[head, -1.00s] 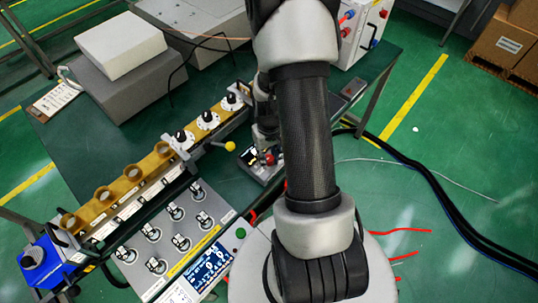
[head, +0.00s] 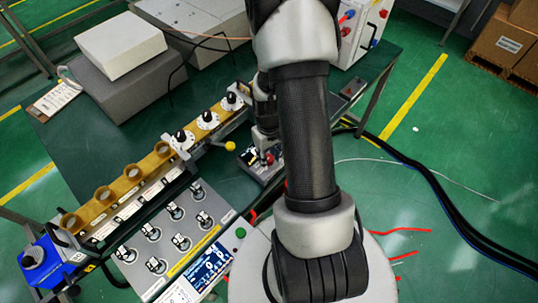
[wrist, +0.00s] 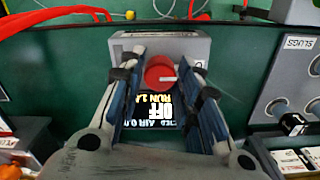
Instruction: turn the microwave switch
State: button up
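The microwave switch is a round red knob (wrist: 160,73) with a pale pointer mark, on a grey box (wrist: 190,48). My gripper (wrist: 160,62) is open, with one finger on each side of the knob and visible gaps between. In the head view the red knob (head: 268,158) shows just left of my arm, and my gripper is largely hidden there by the arm.
A panel with several black switches (head: 172,212) and a rail with brown rings (head: 133,172) lie to the left. A yellow ball-ended lever (head: 230,146) stands close beside the box. Grey boxes (head: 125,75) stand at the back left. Red wires cross the wrist view's top.

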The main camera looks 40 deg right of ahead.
aim_at(269, 158)
jog(key=shift+o, duration=1.4)
notch_tip(269, 158, up, 12)
jog(key=s+a+r+n+t, duration=0.1)
jog(key=s+a+r+t, duration=0.25)
jog(key=a+r, duration=1.25)
jog(key=s+a+r+n+t, duration=0.1)
jog(key=s+a+r, duration=0.2)
jog(key=s, duration=0.3)
jog(key=shift+s+a+r, duration=0.35)
jog(key=shift+a, duration=0.2)
